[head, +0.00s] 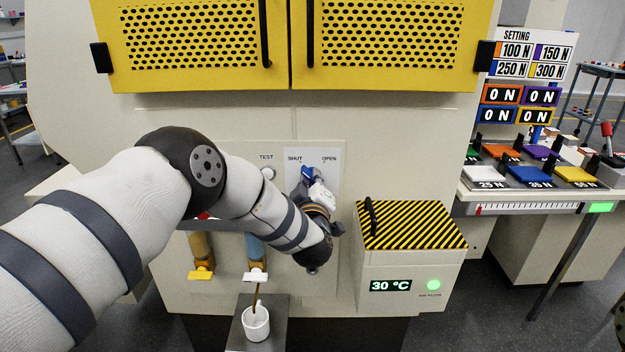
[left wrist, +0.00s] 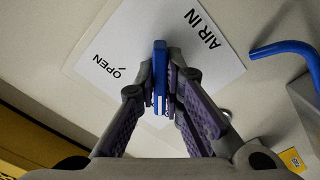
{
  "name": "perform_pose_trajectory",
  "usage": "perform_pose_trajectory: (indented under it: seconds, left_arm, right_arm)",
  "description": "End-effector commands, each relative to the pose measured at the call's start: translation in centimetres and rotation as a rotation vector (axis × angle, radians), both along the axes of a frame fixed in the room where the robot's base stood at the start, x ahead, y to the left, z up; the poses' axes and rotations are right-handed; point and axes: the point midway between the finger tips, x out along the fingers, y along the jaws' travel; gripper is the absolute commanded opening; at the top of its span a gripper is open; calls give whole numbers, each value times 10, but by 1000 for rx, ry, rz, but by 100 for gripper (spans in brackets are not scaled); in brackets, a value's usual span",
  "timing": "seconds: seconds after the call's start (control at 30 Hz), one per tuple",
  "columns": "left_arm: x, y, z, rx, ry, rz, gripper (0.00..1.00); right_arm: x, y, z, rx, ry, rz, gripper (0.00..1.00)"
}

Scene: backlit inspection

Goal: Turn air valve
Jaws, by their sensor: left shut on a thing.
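The air valve's blue handle (head: 307,174) is on the machine's front, at a white label (head: 328,160) marked SHUT at left and OPEN at right. My left gripper (head: 313,184) is at the handle, its wrist covering the panel below. In the left wrist view the blue handle (left wrist: 160,72) stands between the two fingers of my left gripper (left wrist: 164,88), which are shut on it. The label (left wrist: 110,62) behind shows OPEN and AIR IN. The handle's exact angle is hard to tell. My right gripper is not in view.
Yellow perforated doors (head: 385,42) hang above. A box with a striped lid (head: 412,224) and 30 °C display stands right of my wrist. A white cup (head: 256,324) stands on a stand below, under a brown stream. A bench with coloured pads (head: 530,176) is at right.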

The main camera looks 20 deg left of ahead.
Motion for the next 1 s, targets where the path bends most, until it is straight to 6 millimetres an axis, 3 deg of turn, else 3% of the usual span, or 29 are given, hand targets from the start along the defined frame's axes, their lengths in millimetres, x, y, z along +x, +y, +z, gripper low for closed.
perform_pose_trajectory:
  seconds: [0.03, 0.1, 0.17, 0.5, 0.57, 0.8, 1.0]
  left_arm:
    - [0, -1, -2, -3, 4, -1, 0]
    - [0, -1, -2, -3, 4, -1, 20]
    - [0, -1, -1, -2, 2, -1, 29]
    - [-5, -2, 0, 0, 1, 0, 29]
    - [-14, -5, 0, 0, 3, -1, 29]
    - [-76, -23, -1, 1, 5, -4, 29]
    - [-110, -32, -1, 0, 4, -2, 29]
  right_arm:
    - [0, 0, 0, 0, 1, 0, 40]
    - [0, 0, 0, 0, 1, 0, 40]
    - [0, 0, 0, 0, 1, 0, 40]
    - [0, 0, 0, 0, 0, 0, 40]
    - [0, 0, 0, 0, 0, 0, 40]
    - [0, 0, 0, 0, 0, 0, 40]
    - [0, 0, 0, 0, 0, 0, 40]
